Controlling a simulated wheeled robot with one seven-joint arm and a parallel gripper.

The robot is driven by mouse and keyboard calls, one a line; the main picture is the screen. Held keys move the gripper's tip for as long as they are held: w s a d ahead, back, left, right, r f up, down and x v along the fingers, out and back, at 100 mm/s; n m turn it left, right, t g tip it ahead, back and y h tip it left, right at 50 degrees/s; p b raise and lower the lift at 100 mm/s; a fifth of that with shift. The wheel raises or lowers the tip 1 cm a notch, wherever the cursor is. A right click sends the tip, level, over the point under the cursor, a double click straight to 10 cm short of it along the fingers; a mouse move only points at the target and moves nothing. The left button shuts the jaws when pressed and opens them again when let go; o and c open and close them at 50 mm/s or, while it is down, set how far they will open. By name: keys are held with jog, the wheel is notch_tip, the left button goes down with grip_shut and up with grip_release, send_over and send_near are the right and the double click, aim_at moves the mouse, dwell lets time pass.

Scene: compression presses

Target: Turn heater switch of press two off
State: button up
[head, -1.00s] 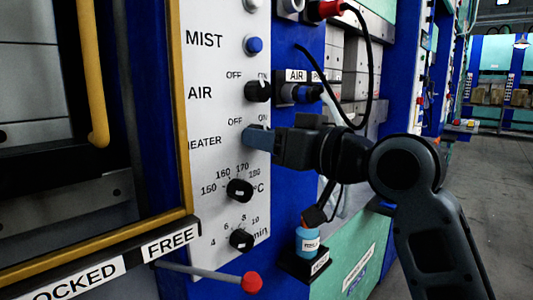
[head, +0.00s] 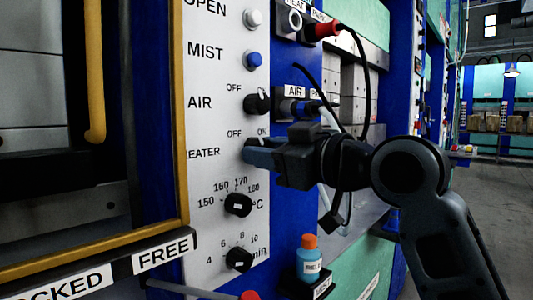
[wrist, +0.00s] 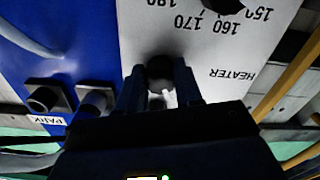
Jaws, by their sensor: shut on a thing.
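The heater switch is a black knob on the white control panel (head: 208,175), beside the HEATER label and under the OFF and ON marks. In the head view my gripper (head: 252,152) covers most of it. In the wrist view, which shows the panel upside down, the knob (wrist: 160,70) sits between the two fingers of my gripper (wrist: 160,90). The fingers are shut on it, one on each side. A white mark shows on the knob, but I cannot tell whether it points at OFF or ON.
The black AIR knob (head: 257,103) is just above, and the temperature knob (head: 238,205) and minutes knob (head: 239,260) are below. A blue bottle with an orange cap (head: 310,260) stands on a small shelf at the right. Cables hang near my gripper.

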jog(key=shift+f, duration=0.1)
jog(key=o, duration=1)
jog(key=shift+o, duration=0.2)
jog(key=v, duration=0.7)
jog(key=shift+s+d, duration=0.25)
jog(key=shift+d, duration=0.05)
